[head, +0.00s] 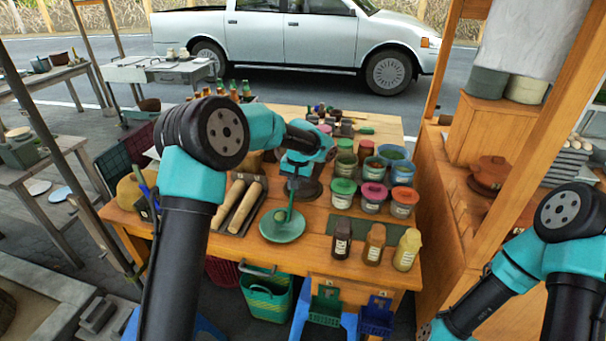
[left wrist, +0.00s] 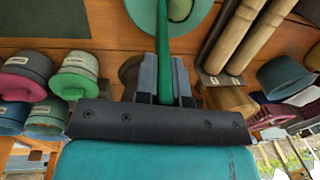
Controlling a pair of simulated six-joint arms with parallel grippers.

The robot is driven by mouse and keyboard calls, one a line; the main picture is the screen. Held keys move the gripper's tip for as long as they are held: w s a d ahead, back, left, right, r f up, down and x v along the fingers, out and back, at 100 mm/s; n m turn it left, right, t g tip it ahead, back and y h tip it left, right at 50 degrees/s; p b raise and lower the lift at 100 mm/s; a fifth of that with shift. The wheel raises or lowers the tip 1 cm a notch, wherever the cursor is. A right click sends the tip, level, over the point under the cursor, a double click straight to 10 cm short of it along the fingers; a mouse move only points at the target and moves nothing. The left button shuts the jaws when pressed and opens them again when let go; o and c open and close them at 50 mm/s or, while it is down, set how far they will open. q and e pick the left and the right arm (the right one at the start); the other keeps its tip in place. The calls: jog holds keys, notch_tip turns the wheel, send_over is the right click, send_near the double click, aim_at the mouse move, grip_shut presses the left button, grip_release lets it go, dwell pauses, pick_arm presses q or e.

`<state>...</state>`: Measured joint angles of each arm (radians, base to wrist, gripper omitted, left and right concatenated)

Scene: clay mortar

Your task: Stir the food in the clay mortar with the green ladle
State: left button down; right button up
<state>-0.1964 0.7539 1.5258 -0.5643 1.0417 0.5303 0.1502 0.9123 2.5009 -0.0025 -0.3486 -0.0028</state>
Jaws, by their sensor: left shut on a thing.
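The green ladle (head: 290,200) stands nearly upright, its lower end at a round green dish (head: 270,232) on the table. My left gripper (left wrist: 165,80) is shut on the ladle's handle (left wrist: 163,45), which runs between its two fingers. The ladle's bowl and the green dish (left wrist: 148,15) show at the top of the left wrist view. A dark brown vessel (head: 311,188), likely the clay mortar, stands just behind the ladle, mostly hidden by my left gripper. Its contents are hidden. My right arm is at the lower right; its fingers are out of the picture.
Two wooden rolling pins (head: 240,207) lie on a dark tray left of the dish. Lidded jars (head: 372,197) stand to the right, with three seasoning bottles (head: 375,243) at the front right. A green basket (head: 266,298) is below the table's front edge.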

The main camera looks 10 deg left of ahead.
pick_arm(q)
jog(key=shift+w+a, duration=0.7)
jog(key=shift+a, duration=0.05)
jog(key=shift+s+a, duration=0.7)
jog(key=shift+s+d, duration=0.1)
jog(key=shift+s+d, duration=0.6)
